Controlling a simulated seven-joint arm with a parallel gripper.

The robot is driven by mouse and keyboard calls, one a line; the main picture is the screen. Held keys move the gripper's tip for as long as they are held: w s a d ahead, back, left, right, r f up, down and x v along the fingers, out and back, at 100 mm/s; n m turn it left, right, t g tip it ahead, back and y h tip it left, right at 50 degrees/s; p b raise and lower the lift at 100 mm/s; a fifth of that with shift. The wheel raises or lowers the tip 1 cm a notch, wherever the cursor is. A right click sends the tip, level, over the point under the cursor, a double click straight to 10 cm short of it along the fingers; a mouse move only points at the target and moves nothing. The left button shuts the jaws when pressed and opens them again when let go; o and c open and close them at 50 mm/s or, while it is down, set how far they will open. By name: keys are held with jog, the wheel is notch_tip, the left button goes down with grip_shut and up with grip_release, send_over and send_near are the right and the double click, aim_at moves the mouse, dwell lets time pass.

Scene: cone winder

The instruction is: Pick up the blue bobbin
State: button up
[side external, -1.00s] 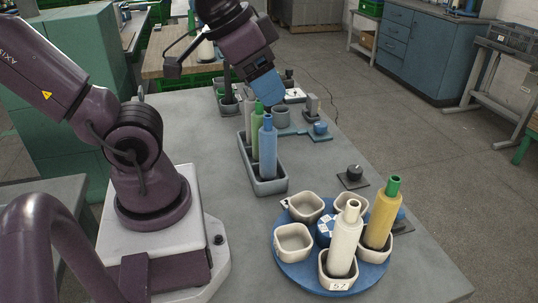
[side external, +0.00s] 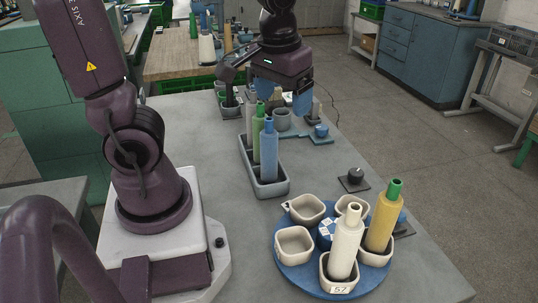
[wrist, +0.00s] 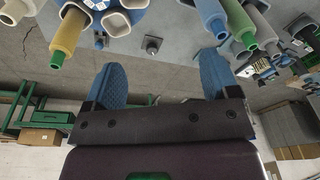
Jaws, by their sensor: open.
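The blue bobbin (side external: 269,152) stands upright at the near end of a grey rack (side external: 268,188) in the side view. A green bobbin (side external: 257,130) stands just behind it, and a pale grey one (side external: 250,118) behind that. In the wrist view the blue bobbin (wrist: 212,18) is at the top, right of centre, beside the green bobbin (wrist: 240,22). My gripper (side external: 283,98) is open and empty, with blue fingers pointing down, above and beyond the rack. Its two spread fingers also show in the wrist view (wrist: 163,78).
A blue round turntable (side external: 283,268) at the near right carries several cream cups, with a cream bobbin (side external: 346,240) and a yellow bobbin (side external: 382,217) standing in two of them. A dark knob (side external: 354,178) sits at the table's right. The table left of the rack is clear.

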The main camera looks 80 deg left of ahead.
jog(key=w+a+f+n+g+y, duration=0.1)
jog(key=w+a+f+n+g, duration=0.1)
jog(key=a+n, duration=0.35)
jog(key=n+g+y, duration=0.1)
jog(key=n+y, duration=0.1)
jog(key=n, duration=0.9)
send_near(269, 119)
jog(key=x, duration=0.7)
jog(key=shift+a+r, duration=0.15)
jog(key=shift+a, duration=0.2)
jog(key=shift+d+x, duration=0.15)
jog(key=shift+x, duration=1.2)
jog(key=shift+d+x, duration=0.2)
jog(key=shift+x, duration=1.15)
jog(key=shift+c, duration=0.3)
jog(key=c, duration=0.9)
